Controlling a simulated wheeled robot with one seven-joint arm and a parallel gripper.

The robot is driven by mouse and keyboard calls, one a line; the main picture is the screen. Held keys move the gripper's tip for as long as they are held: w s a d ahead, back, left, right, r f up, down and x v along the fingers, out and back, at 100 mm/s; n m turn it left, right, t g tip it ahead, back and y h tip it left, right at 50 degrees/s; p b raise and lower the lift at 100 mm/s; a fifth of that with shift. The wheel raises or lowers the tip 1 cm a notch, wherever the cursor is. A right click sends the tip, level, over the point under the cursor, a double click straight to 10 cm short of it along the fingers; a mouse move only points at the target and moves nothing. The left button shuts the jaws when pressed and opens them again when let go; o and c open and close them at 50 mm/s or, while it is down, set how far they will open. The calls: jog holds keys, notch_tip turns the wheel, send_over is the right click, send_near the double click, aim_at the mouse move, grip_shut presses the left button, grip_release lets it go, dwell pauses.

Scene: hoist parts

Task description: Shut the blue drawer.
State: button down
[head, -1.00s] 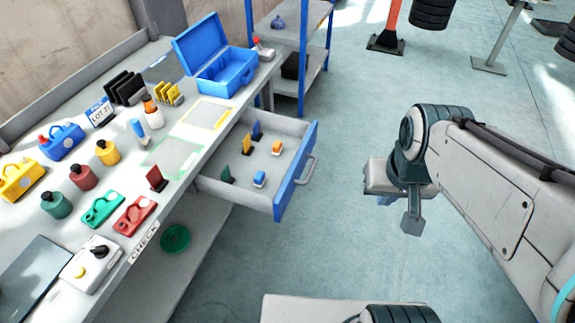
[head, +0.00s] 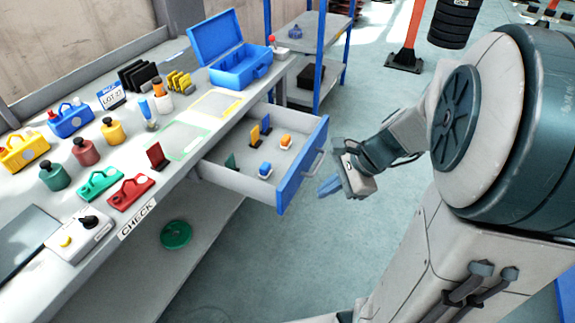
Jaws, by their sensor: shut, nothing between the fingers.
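The blue drawer (head: 301,168) is pulled out from under the workbench, with its blue front and pale handle (head: 314,164) facing right. Inside it lie small orange and blue pieces, and upright yellow, blue and green plates. My gripper (head: 326,187) is shut and empty, its blue fingers pointing left toward the drawer front. In the picture it is just right of the lower part of the front, with a small gap. I cannot tell its exact height against the handle.
The workbench (head: 112,247) carries an open blue toolbox (head: 240,68), bottles, clamps and a control box (head: 80,237). A green round item (head: 176,234) lies on the lower shelf. A blue-posted rack (head: 318,60) stands behind. The floor (head: 395,200) right of the drawer is clear apart from my arm.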

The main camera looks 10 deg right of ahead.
jog(key=w+d+f+m+t+y+b, duration=0.1)
jog(key=w+d+f+m+t+b, duration=0.2)
jog(key=w+d+f+m, duration=0.35)
jog(key=m+b, duration=0.2)
jog(key=b, duration=0.1)
send_near(290, 194)
jog(key=shift+x, duration=3)
jog(key=shift+w+d+f, duration=0.1)
jog(key=shift+d, duration=0.05)
